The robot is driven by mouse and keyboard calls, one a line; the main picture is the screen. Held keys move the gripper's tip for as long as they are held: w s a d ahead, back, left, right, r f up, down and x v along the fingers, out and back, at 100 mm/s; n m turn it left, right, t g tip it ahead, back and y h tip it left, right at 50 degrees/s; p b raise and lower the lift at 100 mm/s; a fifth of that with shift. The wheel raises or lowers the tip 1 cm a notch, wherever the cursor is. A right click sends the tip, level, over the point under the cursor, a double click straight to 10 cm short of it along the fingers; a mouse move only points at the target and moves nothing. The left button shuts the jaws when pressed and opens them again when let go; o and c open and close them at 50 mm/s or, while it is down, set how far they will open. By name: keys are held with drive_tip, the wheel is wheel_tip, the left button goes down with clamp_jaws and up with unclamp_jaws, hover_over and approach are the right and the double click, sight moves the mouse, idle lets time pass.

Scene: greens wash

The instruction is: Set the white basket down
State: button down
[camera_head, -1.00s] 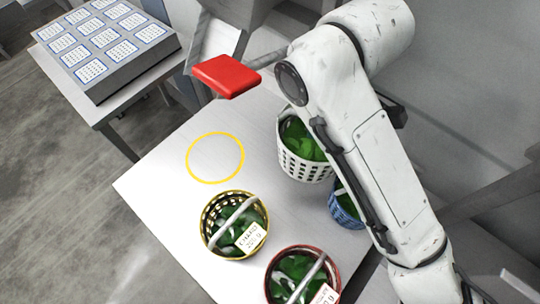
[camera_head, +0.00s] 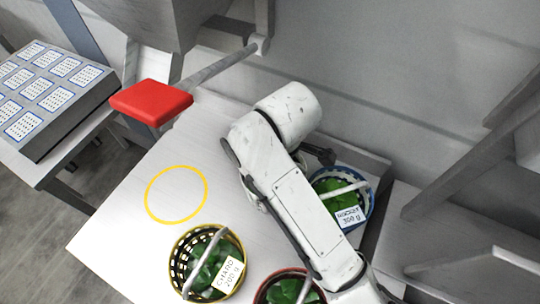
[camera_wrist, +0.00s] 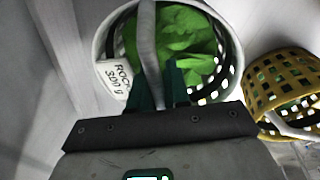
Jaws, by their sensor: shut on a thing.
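The white basket (camera_wrist: 233,45), holding green leaves and a label reading "ROCK… 300 g", shows in the wrist view. My gripper (camera_wrist: 160,85) is shut on its grey handle (camera_wrist: 147,40). In the head view my arm hides my gripper and nearly all of the white basket. I cannot tell whether the basket touches the table. A yellow ring (camera_head: 148,208) is marked on the bare left part of the white table (camera_head: 118,222), and nothing stands inside it.
A yellow basket (camera_head: 177,268) labelled chard, a red basket (camera_head: 262,296) and a blue basket (camera_head: 368,203) stand on the table. The yellow basket is close beside the white one in the wrist view (camera_wrist: 262,85). A red block (camera_head: 150,100) is beyond the ring.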

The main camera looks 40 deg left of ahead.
drive_tip(key=w+a, duration=0.2)
drive_tip(key=shift+a, duration=0.4)
drive_tip(key=shift+f+p, duration=0.35)
drive_tip(key=shift+f, duration=0.25)
drive_tip(key=c, duration=1.1)
unclamp_jaws()
drive_tip(key=shift+d+f, duration=0.1)
drive_tip(key=shift+f, duration=0.05)
wheel_tip(320, 180, up, 12)
drive_tip(key=d, duration=0.2)
drive_tip(key=shift+s+p, duration=0.4)
drive_tip(key=shift+s, duration=0.05)
